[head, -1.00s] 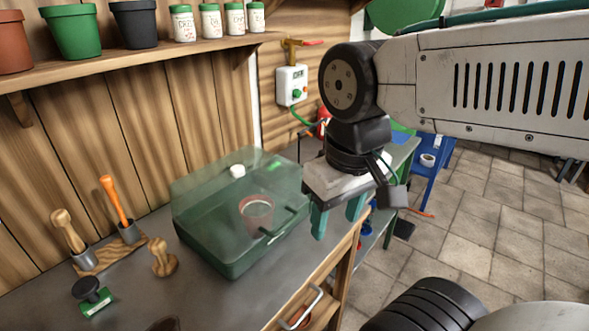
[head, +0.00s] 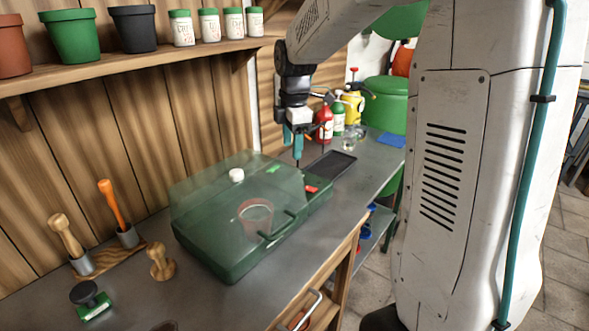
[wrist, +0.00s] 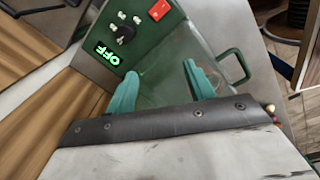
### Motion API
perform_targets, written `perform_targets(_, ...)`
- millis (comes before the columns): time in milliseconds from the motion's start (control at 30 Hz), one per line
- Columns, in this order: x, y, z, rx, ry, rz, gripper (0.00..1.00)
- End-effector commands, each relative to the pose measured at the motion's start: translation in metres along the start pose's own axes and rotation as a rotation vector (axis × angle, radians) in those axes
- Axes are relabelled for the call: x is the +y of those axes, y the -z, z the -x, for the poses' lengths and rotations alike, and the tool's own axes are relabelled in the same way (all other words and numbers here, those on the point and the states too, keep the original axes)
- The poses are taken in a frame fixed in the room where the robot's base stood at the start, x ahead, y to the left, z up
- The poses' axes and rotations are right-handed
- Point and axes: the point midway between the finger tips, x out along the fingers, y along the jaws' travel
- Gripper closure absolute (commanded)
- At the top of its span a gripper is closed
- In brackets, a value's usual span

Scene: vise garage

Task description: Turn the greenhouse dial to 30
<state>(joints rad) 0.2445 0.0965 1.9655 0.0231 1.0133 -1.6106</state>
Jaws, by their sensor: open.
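The greenhouse (head: 225,250) is a green box with a clear lid on the bench, with a pot visible inside. Its control panel is at one end in the wrist view, with a dark round dial (wrist: 125,34), a lit green display (wrist: 107,53) reading OFF and a red switch (wrist: 159,10). Small white marks surround the dial; I cannot read them. My gripper (wrist: 160,72) is open and empty, its teal fingers apart from the dial. In the head view my gripper (head: 299,148) points down above the far right end of the greenhouse, where the dial is hidden.
A black tray (head: 328,166), a red bottle (head: 325,124) and a green bin (head: 385,103) stand beyond the greenhouse. Wooden-handled tools (head: 112,205) stand on the left of the bench. A shelf with pots (head: 70,36) hangs above.

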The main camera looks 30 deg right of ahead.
Motion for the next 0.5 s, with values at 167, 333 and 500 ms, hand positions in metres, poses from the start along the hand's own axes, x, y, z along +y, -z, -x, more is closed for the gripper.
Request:
perform_targets(167, 0.048, -0.025, -0.039, 0.002, 0.011, 0.224, 0.47)
perform_targets(333, 0.065, -0.035, -0.055, 0.003, 0.01, 0.325, 0.47)
perform_targets(500, 0.066, -0.036, -0.073, 0.004, 0.013, 0.337, 0.47)
